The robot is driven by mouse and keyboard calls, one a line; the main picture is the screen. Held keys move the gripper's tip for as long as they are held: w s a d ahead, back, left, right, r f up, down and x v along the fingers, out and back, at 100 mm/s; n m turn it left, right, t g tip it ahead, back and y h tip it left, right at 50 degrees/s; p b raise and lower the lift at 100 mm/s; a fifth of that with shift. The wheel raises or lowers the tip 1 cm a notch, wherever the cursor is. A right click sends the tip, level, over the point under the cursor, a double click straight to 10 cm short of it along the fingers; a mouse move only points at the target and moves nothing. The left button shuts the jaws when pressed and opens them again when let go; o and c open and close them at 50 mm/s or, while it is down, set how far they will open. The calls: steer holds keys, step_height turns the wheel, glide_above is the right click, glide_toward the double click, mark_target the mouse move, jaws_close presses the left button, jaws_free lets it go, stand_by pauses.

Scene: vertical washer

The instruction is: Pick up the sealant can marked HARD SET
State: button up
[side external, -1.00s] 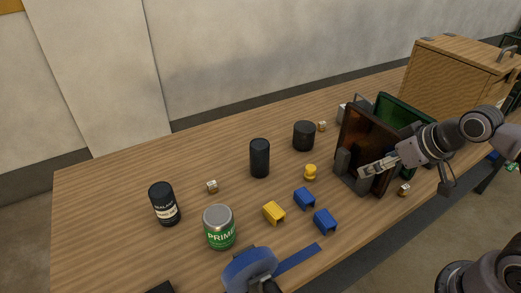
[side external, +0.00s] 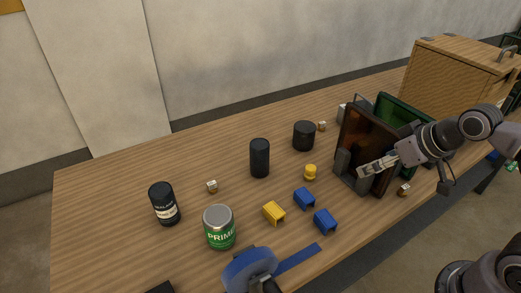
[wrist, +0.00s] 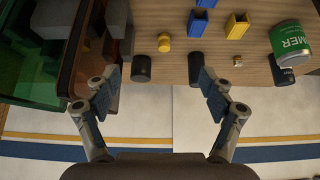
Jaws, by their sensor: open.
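A black can (side external: 164,206) with a white label stands upright at the left of the table in the side view. The label seems to read SEALANT; its smaller print is too small to read. Two more black cans, one taller (side external: 259,158) and one shorter (side external: 303,136), stand at mid-table with no label visible. In the wrist view dark cans show at the left (wrist: 141,68), the middle (wrist: 196,68) and the right (wrist: 287,75), the last partly behind the green can. My gripper (side external: 367,172) is open and empty beside the brown panel, apart from the cans; its fingers show spread in the wrist view (wrist: 161,95).
A green PRIMER can (side external: 219,228) stands near the labelled can. Yellow (side external: 274,212) and blue blocks (side external: 325,221), a yellow knob (side external: 310,173) and small cubes (side external: 212,186) lie about. The table's back left is clear.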

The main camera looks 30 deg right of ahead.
steer(key=w+a+r+n+y, duration=0.1)
steer(key=w+a+r+n, duration=0.1)
steer(key=w+a+r, duration=0.6)
steer(key=n+g+y, duration=0.2)
steer(key=n+g, duration=0.1)
steer(key=n, duration=0.2)
glide_above(161, 190)
steer(key=s+d, duration=0.3)
step_height(161, 190, down, 9)
steer(key=x, duration=0.5)
steer(key=shift+w+f, duration=0.1)
steer(key=shift+f, duration=0.05)
steer(key=shift+a+x, duration=0.15)
steer(key=shift+x, duration=1.15)
steer(key=shift+a+x, duration=0.15)
steer(key=shift+x, duration=1.15)
steer(key=shift+c, duration=0.3)
